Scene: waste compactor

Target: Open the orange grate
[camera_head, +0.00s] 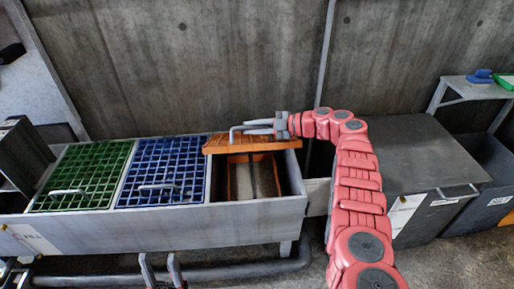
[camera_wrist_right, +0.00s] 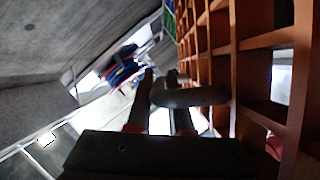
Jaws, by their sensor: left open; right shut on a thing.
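The orange grate (camera_head: 225,145) is raised at the back of the right compartment of the grey trough, seen almost edge-on, with the compartment's opening uncovered in front of it. My right gripper (camera_head: 262,127) is shut on the grate's grey handle (camera_head: 236,132). In the right wrist view the orange lattice (camera_wrist_right: 250,42) stands steeply on the right, and the handle (camera_wrist_right: 190,96) passes between the fingers of my right gripper (camera_wrist_right: 160,108). My left gripper (camera_head: 161,270) is open and empty at the bottom, in front of the trough and apart from it.
A green grate (camera_head: 84,170) and a blue grate (camera_head: 165,165) lie flat over the other compartments. The trough's front wall (camera_head: 160,228) and a dark pipe (camera_head: 230,268) lie near my left gripper. A grey lidded bin (camera_head: 425,160) stands right of my right arm. A concrete wall is behind.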

